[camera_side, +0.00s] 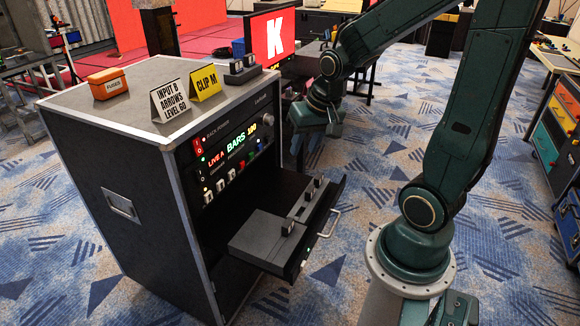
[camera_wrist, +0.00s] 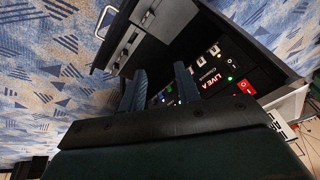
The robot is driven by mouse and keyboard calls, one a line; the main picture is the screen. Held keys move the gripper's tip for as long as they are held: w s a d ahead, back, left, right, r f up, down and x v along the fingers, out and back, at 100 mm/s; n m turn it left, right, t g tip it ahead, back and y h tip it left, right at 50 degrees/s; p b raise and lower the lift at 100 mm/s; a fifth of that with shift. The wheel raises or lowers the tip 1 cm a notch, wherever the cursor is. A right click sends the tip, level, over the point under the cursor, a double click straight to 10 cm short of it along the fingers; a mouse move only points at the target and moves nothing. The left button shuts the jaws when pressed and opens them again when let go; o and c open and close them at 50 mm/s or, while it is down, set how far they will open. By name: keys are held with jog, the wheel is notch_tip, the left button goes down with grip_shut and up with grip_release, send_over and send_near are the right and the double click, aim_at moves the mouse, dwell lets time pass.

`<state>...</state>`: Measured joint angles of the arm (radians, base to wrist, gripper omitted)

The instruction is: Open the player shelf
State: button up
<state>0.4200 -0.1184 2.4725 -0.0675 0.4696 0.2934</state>
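The player shelf (camera_side: 318,232) is pulled out from the lower part of the black rack case (camera_side: 120,200), with a grey player box and small dark items on it. Its silver handle (camera_side: 331,222) is at the front edge. The shelf (camera_wrist: 116,62) and its handle (camera_wrist: 104,20) also show at the top left of the wrist view. My gripper (camera_side: 298,152) hangs in front of the rack panel, above and behind the shelf, apart from the handle. In the wrist view my gripper (camera_wrist: 160,82) has its two fingers spread with nothing visible between them.
The rack panel (camera_side: 238,150) carries lit buttons, a red switch and a knob. On the rack top are an orange fuse box (camera_side: 107,83), a white card (camera_side: 171,101), a yellow card (camera_side: 205,82) and a small dark device (camera_side: 242,70).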

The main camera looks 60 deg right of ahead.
jog(key=s+a+r+n+t, duration=0.2)
jog(key=s+a+r+n, duration=0.5)
jog(key=s+a+r, duration=0.2)
jog(key=shift+s+a+r+n+y, duration=0.2)
jog(key=shift+a+r+n+y, duration=0.2)
jog(key=shift+a+r, duration=0.4)
jog(key=shift+w+d, duration=0.1)
jog(key=shift+d, duration=0.05)
grip_shut()
jog(key=w+d+f+m+g+h, duration=0.1)
jog(key=w+d+f+m+g, duration=0.1)
jog(key=w+d+f+m, duration=0.35)
jog(key=w+d+f+m+g, duration=0.2)
jog(key=w+d+m, duration=0.1)
jog(key=d+m, duration=0.45)
jog(key=w+d+f+m+g+h, duration=0.1)
jog(key=w+d+f+m, duration=0.25)
jog(key=d+m, duration=0.3)
jog(key=s+d+f+m+g+y, duration=0.1)
jog(key=s+d+f+m+g, duration=0.1)
jog(key=d+f+m, duration=0.5)
jog(key=s+d+f+m+g+y, duration=0.1)
jog(key=s+d+f+m, duration=0.3)
jog(key=f, duration=1.1)
jog(key=d+m+g, duration=0.1)
jog(key=d+m, duration=0.2)
jog(key=m, duration=0.2)
jog(key=shift+s+d, duration=0.15)
